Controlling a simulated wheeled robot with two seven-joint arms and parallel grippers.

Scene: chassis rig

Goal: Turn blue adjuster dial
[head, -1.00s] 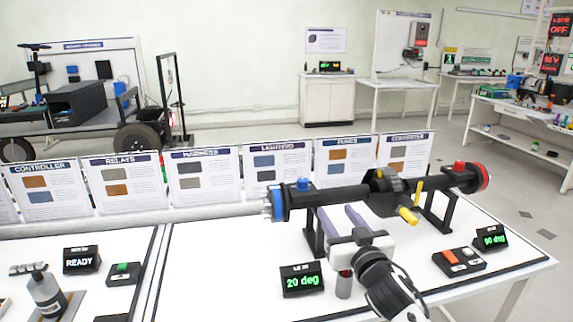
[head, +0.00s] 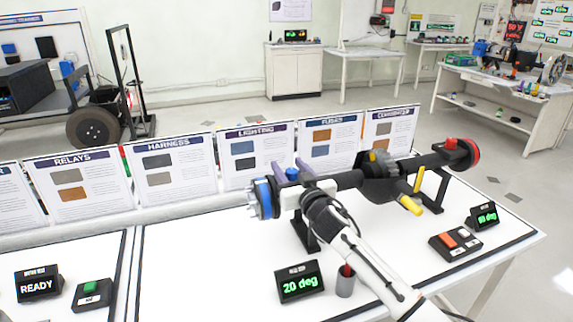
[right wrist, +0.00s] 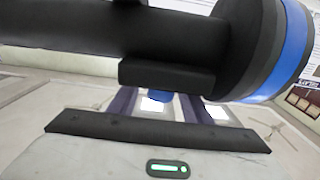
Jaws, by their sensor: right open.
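The blue adjuster dial (head: 292,173) is a small blue knob on top of the black axle (head: 347,180), near its left end. My right gripper (head: 293,174) reaches over the axle from the front, its purple fingers apart around the dial. In the right wrist view the dial (right wrist: 158,97) shows partly between the two open fingers (right wrist: 158,106), below the dark axle. Contact cannot be told. A small display (head: 299,283) in front reads 20 deg. My left gripper is out of view.
A blue-ringed hub (head: 263,198) ends the axle at left, with a red knob (head: 450,143) and red hub at right. A yellow handle (head: 411,206) juts forward. A cup (head: 345,283) stands beside the display. Several upright cards line the back; the table's left-centre is clear.

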